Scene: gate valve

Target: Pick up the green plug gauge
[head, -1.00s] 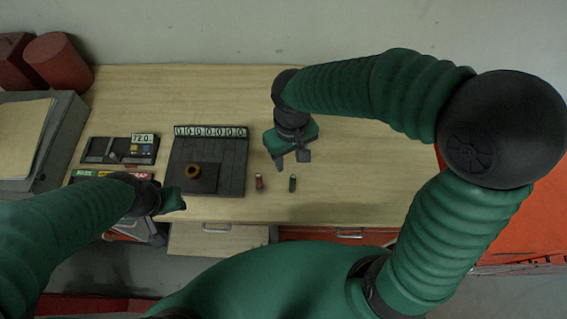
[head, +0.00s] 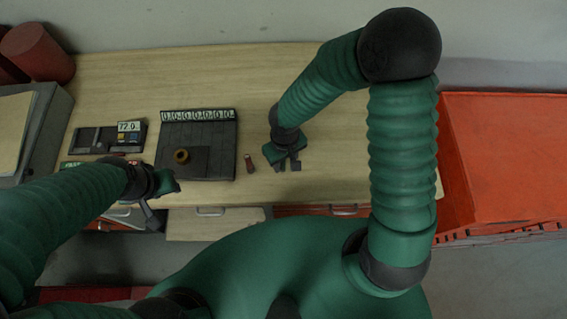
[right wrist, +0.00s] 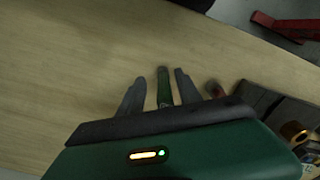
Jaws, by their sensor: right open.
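The green plug gauge (right wrist: 164,88) stands out between the two fingers of my right gripper (right wrist: 158,88) in the right wrist view. A gap shows on each side of it, so the fingers are apart from it. In the head view my right gripper (head: 287,166) is low over the front of the wooden table and hides the green gauge. It is open and empty. My left gripper (head: 162,200) hangs near the table's front left edge; its finger opening is not clear.
A red plug gauge (head: 249,163) is close to the left of my right gripper. A dark plate (head: 206,140) with a brass ring (head: 181,156) lies further left, near a digital readout (head: 129,127). The table (head: 360,150) is clear to the right.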

